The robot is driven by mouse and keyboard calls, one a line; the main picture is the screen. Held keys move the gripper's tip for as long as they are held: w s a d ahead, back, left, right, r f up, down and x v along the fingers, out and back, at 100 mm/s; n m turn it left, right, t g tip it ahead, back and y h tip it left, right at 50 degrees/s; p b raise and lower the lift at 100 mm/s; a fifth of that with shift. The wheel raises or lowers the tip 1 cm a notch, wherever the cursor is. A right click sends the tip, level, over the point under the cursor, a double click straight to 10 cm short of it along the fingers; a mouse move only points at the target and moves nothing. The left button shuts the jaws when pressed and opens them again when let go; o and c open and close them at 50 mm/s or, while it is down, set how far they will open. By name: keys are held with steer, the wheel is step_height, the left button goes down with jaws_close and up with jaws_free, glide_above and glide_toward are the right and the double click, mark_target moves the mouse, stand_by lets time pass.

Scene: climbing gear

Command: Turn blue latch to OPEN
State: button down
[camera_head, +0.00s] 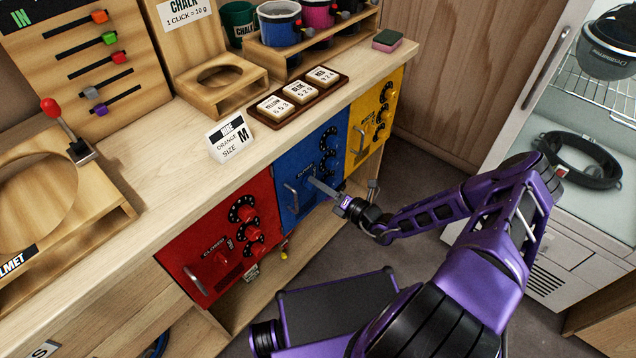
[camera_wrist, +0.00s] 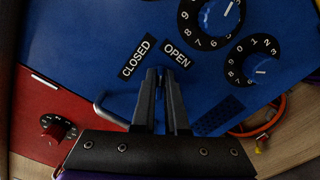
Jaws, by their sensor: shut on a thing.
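The blue locker door (camera_head: 322,150) is in the front of the bench, between a red and a yellow door. My gripper (camera_head: 314,184) reaches it from the right. In the wrist view the blue door (camera_wrist: 100,40) fills the upper part, with a CLOSED label (camera_wrist: 137,59) and an OPEN label (camera_wrist: 177,55) side by side. My gripper's fingers (camera_wrist: 163,76) are nearly together just below these labels, shut on the blue latch. The latch itself is hidden by the fingers, so I cannot tell its angle.
A metal pull handle (camera_wrist: 108,110) is left of my fingers, and number dials (camera_wrist: 220,14) are at the upper right. The red door (camera_head: 215,245) and yellow door (camera_head: 373,112) flank the blue one. Code tiles (camera_head: 299,97) lie on the bench top.

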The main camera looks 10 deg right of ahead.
steer(key=m, duration=0.6)
steer(key=shift+f, duration=0.3)
steer(key=shift+m, duration=0.4)
steer(key=c, duration=0.9)
jaws_free()
steer(key=shift+c, duration=0.2)
steer(key=shift+d, duration=0.15)
steer(key=v, duration=1.7)
steer(key=shift+s, duration=0.1)
